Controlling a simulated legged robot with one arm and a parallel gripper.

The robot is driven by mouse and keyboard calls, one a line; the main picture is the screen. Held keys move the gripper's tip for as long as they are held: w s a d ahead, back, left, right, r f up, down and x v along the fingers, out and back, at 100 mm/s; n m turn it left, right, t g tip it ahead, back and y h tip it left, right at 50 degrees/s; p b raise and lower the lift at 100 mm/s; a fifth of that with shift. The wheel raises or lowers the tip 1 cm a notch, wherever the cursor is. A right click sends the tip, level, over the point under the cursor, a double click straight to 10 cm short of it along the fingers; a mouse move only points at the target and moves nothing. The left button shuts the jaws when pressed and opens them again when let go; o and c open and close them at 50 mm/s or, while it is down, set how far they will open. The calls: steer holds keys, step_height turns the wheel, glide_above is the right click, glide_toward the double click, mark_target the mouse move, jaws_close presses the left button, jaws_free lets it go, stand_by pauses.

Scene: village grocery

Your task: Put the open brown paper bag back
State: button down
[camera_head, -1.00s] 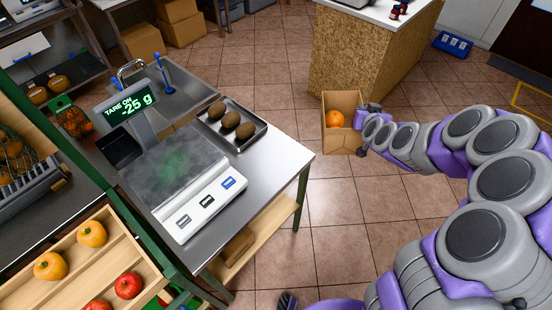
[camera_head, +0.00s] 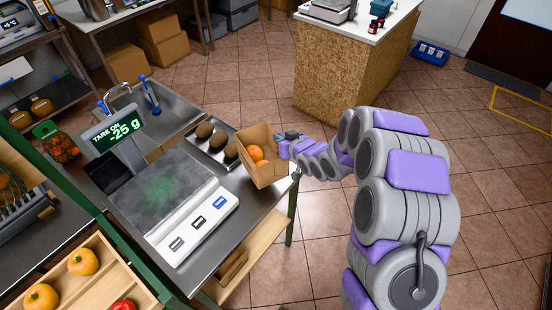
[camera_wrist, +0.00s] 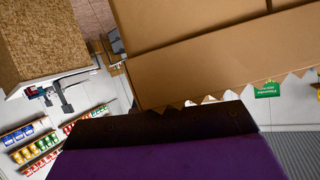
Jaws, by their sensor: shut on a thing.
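The open brown paper bag (camera_head: 264,175) is in my gripper (camera_head: 288,139), which is shut on the bag's wall on its right side. The bag is tilted, its mouth towards the head camera, with orange fruit (camera_head: 257,154) inside. It hangs over or beside the right edge of the steel table (camera_head: 260,205); whether it touches the table I cannot tell. In the wrist view the bag's brown wall and jagged rim (camera_wrist: 220,60) fill the upper right, close to the dark finger (camera_wrist: 160,125).
A scale (camera_head: 185,210) reading -25 g covers much of the table. A metal tray (camera_head: 205,158) with several brown fruits lies just left of the bag. A sink (camera_head: 165,120) is behind. A chipboard counter (camera_head: 345,75) stands at the back right. Open tiled floor lies to the right.

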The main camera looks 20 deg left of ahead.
step_height(320, 180, down, 7)
steer(key=shift+b, duration=0.5)
steer(key=shift+r, duration=0.1)
steer(key=c, duration=1.3)
jaws_free()
steer(key=shift+d, duration=0.1)
steer(key=p+v, duration=0.1)
steer(key=v, duration=1.1)
steer(key=shift+r, duration=0.15)
